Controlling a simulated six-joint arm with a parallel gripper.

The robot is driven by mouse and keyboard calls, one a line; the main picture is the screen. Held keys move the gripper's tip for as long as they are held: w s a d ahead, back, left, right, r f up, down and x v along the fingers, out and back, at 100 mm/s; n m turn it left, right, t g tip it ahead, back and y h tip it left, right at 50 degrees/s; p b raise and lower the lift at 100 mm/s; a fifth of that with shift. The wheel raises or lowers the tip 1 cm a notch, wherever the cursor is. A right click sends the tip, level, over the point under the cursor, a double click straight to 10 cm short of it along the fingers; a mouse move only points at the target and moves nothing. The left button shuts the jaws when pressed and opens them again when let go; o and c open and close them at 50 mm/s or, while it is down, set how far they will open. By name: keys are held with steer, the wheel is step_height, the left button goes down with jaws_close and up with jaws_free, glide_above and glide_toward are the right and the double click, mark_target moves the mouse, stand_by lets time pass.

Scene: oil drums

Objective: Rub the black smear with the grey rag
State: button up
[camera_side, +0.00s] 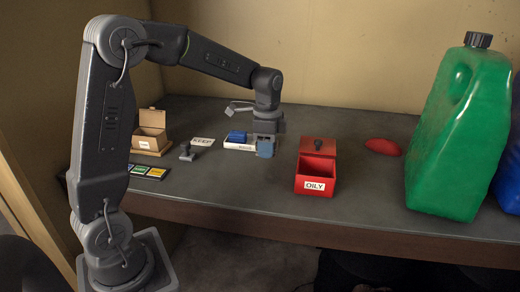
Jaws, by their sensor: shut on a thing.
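My gripper (265,139) points down over the middle of the bench, just right of a white tray. It is shut on a small grey-blue piece (265,150), which hangs at or just above the bench top; I cannot tell if it touches. The piece looks like folded cloth and could be the rag, but it looks more blue than grey. I can make out no black smear; the dark bench top, the gripper or the held piece may hide it.
The white tray (240,147) holds blue pieces (237,136). A red box labelled OILY (316,186) stands right of my gripper, with a red lump (383,147) beyond. A green jerrycan (457,130) stands far right. A cardboard box (151,133), a KEEP card (203,142) and a small grey object (188,154) are left.

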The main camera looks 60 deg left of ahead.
mark_target(267, 176)
steer(key=shift+f, duration=4.15)
steer(key=shift+w+d+r, duration=0.2)
steer(key=shift+w+d, duration=0.15)
steer(key=shift+c, duration=0.2)
steer(key=shift+w+d, duration=1.05)
steer(key=shift+w, duration=0.05)
steer(key=shift+s+a+f, duration=0.15)
steer(key=shift+s+a, duration=1.25)
steer(key=shift+a, duration=0.25)
steer(key=shift+w+a, duration=0.2)
steer(key=shift+w, duration=0.15)
steer(key=w+d, duration=0.2)
steer(key=d, duration=0.1)
steer(key=shift+w, duration=0.4)
steer(key=s+a, duration=0.2)
steer(key=s, duration=0.1)
steer(key=shift+a, duration=0.4)
steer(key=shift+a+r, duration=0.1)
steer(key=shift+r, duration=4.05)
